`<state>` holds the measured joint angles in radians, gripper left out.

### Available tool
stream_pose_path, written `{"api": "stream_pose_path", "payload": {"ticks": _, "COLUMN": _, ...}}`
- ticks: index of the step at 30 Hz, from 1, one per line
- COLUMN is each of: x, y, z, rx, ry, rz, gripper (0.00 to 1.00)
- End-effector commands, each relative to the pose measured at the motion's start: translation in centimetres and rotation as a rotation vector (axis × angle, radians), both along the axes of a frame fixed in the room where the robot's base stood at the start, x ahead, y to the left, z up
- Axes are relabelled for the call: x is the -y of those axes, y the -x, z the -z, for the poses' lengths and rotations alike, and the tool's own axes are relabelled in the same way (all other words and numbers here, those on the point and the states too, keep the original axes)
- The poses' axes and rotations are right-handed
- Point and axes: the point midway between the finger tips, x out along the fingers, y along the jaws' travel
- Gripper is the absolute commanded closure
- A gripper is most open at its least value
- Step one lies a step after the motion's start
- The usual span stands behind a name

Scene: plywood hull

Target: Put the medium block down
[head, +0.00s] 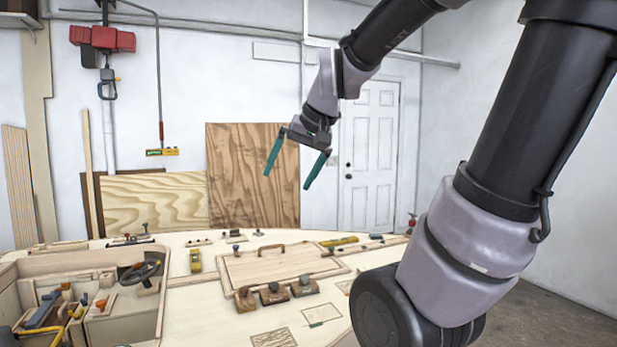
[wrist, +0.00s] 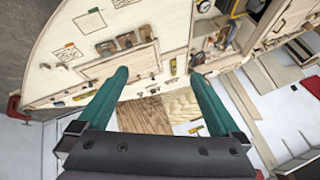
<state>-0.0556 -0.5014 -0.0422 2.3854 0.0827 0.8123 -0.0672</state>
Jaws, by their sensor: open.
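My gripper (head: 288,180) is open and empty, raised high above the plywood deck; in the wrist view its two teal fingers (wrist: 159,76) stand wide apart with nothing between them. Three small brown blocks with knobs on top sit in a row on the deck: a left one (head: 245,301), a middle one (head: 273,294) and a right one (head: 304,287). They also show small in the wrist view, the middle one (wrist: 126,40) among them. I cannot tell by size which is the medium block. All are well apart from my gripper.
A hatch panel with a handle (head: 268,262) lies behind the blocks. A yellow tool (head: 195,261) lies left of it. Flat outlined patches (head: 273,338) mark bare deck in front.

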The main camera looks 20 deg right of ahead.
Motion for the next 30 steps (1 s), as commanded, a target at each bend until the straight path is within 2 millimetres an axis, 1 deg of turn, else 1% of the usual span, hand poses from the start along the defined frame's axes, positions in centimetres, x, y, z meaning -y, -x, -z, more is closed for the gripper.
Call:
{"api": "stream_pose_path", "payload": {"ticks": 1, "x": 0.2, "y": 2.0, "z": -0.4, "rx": 0.014, "ry": 0.001, "rz": 0.014, "gripper": 0.0}}
{"api": "stream_pose_path", "payload": {"ticks": 3, "x": 0.5, "y": 4.2, "z": -0.4, "rx": 0.021, "ry": 0.004, "rz": 0.03, "gripper": 0.0}}
{"api": "stream_pose_path", "payload": {"ticks": 6, "x": 0.6, "y": 6.3, "z": -0.3, "rx": 0.027, "ry": 0.009, "rz": 0.048, "gripper": 0.0}}
{"api": "stream_pose_path", "payload": {"ticks": 9, "x": 0.8, "y": 7.5, "z": -0.2, "rx": 0.032, "ry": 0.013, "rz": 0.06, "gripper": 0.0}}
{"api": "stream_pose_path", "payload": {"ticks": 13, "x": 0.8, "y": 7.9, "z": 0.0, "rx": 0.03, "ry": 0.013, "rz": 0.064, "gripper": 0.0}}
{"api": "stream_pose_path", "payload": {"ticks": 30, "x": 0.8, "y": 7.8, "z": -0.1, "rx": 0.031, "ry": 0.014, "rz": 0.062, "gripper": 0.0}}
